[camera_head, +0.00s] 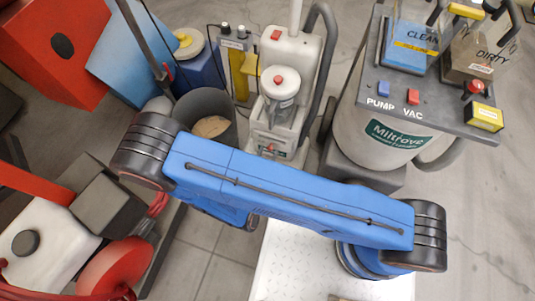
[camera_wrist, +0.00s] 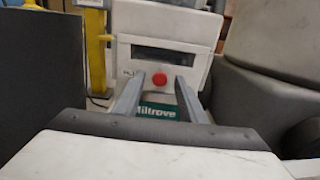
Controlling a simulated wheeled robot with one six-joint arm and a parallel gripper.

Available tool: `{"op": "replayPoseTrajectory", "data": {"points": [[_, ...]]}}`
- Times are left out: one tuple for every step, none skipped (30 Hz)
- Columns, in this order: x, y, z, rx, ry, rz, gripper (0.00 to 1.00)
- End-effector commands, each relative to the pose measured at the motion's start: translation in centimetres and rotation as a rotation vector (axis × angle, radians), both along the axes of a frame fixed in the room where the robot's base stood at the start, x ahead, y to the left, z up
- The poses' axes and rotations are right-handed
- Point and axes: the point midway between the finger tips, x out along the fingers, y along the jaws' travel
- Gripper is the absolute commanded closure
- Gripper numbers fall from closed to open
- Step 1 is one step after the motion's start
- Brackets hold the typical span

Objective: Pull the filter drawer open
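The filter drawer front (camera_wrist: 200,68) is a pale panel with a dark slot and a round red knob (camera_wrist: 159,79), in the middle of the wrist view. In the head view the drawer front (camera_head: 282,143) shows low on the white upright machine (camera_head: 297,52), just above my blue arm. My gripper (camera_wrist: 158,84) is open, its two grey fingers apart to the left and right of the knob. Whether they touch it cannot be told. My arm hides the gripper in the head view. No gap shows around the drawer.
The round pump vac (camera_head: 385,125) stands close on the right, with clean and dirty tanks on top. A dark bucket (camera_head: 228,108) and a yellow column (camera_head: 240,75) stand on the left. A red-and-white machine (camera_head: 60,240) is at lower left. Bare floor shows at far right.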

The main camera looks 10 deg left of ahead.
Motion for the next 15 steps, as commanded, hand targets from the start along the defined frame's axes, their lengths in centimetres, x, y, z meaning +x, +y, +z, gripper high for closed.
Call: {"op": "replayPoseTrajectory", "data": {"points": [[0.32, -0.07, 0.00, 0.000, 0.000, -0.001, 0.63], [0.43, -0.05, 0.00, 0.000, 0.000, -0.001, 0.63], [0.54, -0.05, 0.00, 0.000, 0.000, 0.000, 0.63], [0.60, -0.06, 0.00, 0.000, 0.000, 0.000, 0.63], [0.65, -0.06, 0.00, 0.000, 0.000, 0.001, 0.63], [0.68, -0.05, 0.00, 0.000, 0.000, 0.001, 0.63], [0.70, -0.06, 0.00, 0.000, 0.000, 0.001, 0.63], [0.70, -0.06, 0.00, 0.000, 0.000, 0.001, 0.63], [0.70, -0.06, 0.00, 0.000, 0.000, 0.001, 0.63], [0.70, -0.06, 0.00, 0.000, 0.000, 0.001, 0.63], [0.70, -0.06, 0.00, 0.000, 0.000, 0.001, 0.63], [0.69, -0.05, 0.00, 0.000, 0.000, 0.001, 0.63], [0.69, -0.06, -0.01, 0.000, 0.000, 0.001, 0.63], [0.69, -0.05, 0.00, 0.000, 0.000, 0.001, 0.70], [0.69, -0.06, 0.00, 0.000, 0.000, 0.001, 0.79]]}}
